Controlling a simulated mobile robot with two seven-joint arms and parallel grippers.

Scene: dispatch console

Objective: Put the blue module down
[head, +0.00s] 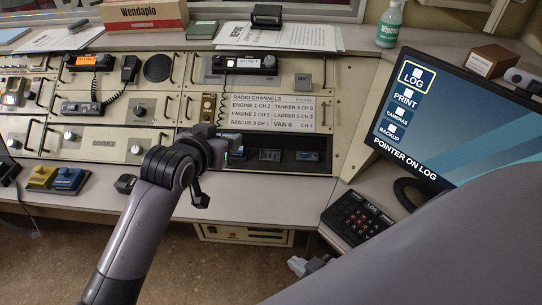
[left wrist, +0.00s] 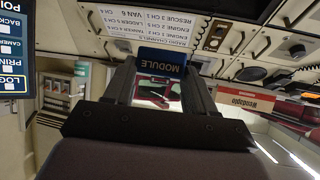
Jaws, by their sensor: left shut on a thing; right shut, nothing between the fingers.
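The blue module (left wrist: 162,62), lettered MODULE, is between the fingertips of my left gripper (left wrist: 160,75) in the left wrist view, where the picture is upside down. The gripper is shut on it. In the head view my left gripper (head: 222,148) is at the left end of a dark open bay (head: 290,168) in the console; the gripper hides much of that end. I cannot tell whether the module touches the bay.
Two dark units (head: 270,155) sit in the bay's middle and right. A radio-channel list (head: 268,111) is above it. A keypad (head: 356,217) and monitor (head: 440,130) stand right. Yellow (head: 42,177) and blue (head: 68,181) boxes are far left. The desk before the bay (head: 255,200) is clear.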

